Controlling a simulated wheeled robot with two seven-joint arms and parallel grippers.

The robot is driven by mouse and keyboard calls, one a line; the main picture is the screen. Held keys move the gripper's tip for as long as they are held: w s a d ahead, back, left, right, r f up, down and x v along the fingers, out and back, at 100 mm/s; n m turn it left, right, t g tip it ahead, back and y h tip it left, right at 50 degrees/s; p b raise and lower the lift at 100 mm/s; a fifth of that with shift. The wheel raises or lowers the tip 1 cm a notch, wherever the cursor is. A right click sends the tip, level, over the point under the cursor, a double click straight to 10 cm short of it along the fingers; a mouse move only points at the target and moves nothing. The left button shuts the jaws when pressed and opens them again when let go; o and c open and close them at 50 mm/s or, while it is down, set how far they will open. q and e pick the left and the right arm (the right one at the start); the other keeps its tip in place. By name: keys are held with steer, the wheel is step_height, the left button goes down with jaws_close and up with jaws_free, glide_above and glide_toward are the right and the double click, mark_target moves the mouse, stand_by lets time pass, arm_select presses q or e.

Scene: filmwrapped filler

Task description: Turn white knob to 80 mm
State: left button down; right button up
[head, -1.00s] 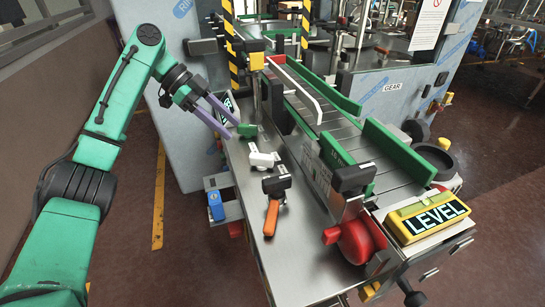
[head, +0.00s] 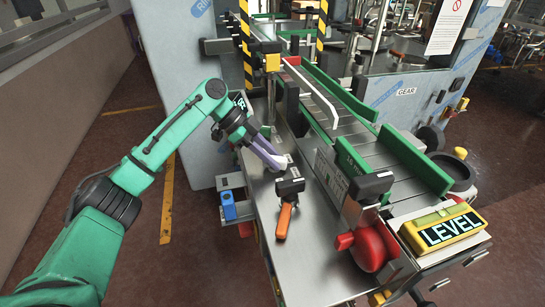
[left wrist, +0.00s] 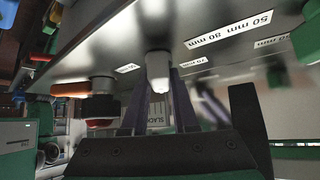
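The white knob (head: 285,161) is on the steel panel beside the conveyor, mostly hidden behind my left gripper (head: 276,160) in the head view. In the left wrist view, the white knob (left wrist: 158,70) shows between the two purple fingers of my left gripper (left wrist: 160,100). The fingers are apart, one on each side of it, with no clear contact visible. My right gripper is in neither view.
The conveyor with green rails (head: 413,160) runs along the right. A red wheel (head: 370,248) and a yellow LEVEL box (head: 447,230) are at the near right. The panel's near part is bare.

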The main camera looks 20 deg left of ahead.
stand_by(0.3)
